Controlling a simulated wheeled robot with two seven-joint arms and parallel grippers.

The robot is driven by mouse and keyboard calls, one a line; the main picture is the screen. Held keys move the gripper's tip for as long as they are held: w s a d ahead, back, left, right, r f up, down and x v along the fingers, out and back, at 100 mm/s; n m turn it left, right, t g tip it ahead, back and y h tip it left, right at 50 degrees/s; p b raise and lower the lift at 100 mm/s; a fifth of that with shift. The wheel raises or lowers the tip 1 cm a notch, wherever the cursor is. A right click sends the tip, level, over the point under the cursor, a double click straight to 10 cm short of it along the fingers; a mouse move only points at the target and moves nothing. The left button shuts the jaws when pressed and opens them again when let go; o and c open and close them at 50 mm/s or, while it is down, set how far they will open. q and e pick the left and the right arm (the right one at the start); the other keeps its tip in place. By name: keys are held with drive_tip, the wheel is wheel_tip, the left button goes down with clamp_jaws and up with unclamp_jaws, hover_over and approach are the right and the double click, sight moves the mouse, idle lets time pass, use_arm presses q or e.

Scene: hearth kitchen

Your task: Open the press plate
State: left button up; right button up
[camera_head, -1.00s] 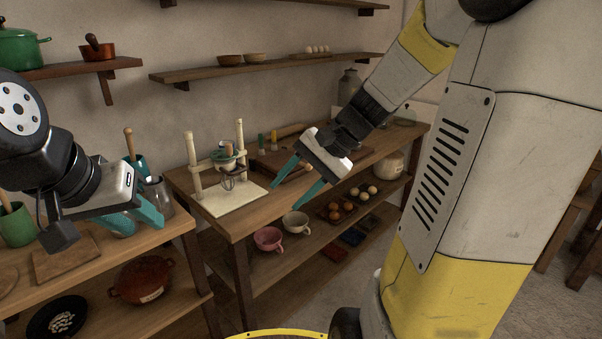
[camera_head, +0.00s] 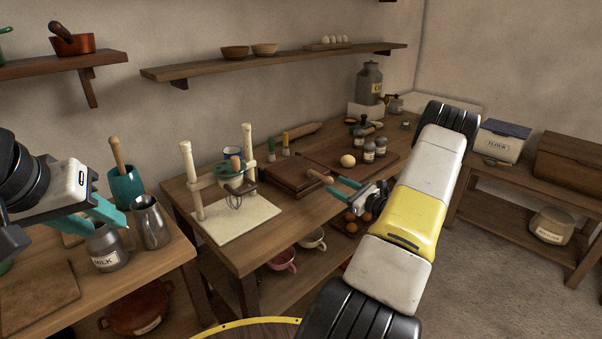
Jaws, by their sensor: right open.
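A dark wooden press (camera_head: 289,179) lies flat on the middle table, and its upper plate looks down. My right gripper (camera_head: 331,184) is open and empty, low over the table. Its teal fingertips are close to the handle's right end; I cannot tell whether they touch it. My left gripper (camera_head: 122,222) is at the far left above the left table, near the milk jug, away from the press. Its fingers overlap in the view, so its opening is unclear.
A wooden stand (camera_head: 193,180) with a whisk is left of the press. A rolling pin (camera_head: 303,134) lies behind it. A board (camera_head: 335,148), a pale round item (camera_head: 348,161) and several jars are behind my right gripper. A milk jug (camera_head: 106,247) and a metal pitcher (camera_head: 151,223) stand left.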

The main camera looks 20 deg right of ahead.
sight(324, 178)
drive_tip(key=x, duration=0.6)
drive_tip(key=shift+w+a, duration=0.2)
drive_tip(key=shift+w, duration=0.1)
clamp_jaws()
idle(1.1)
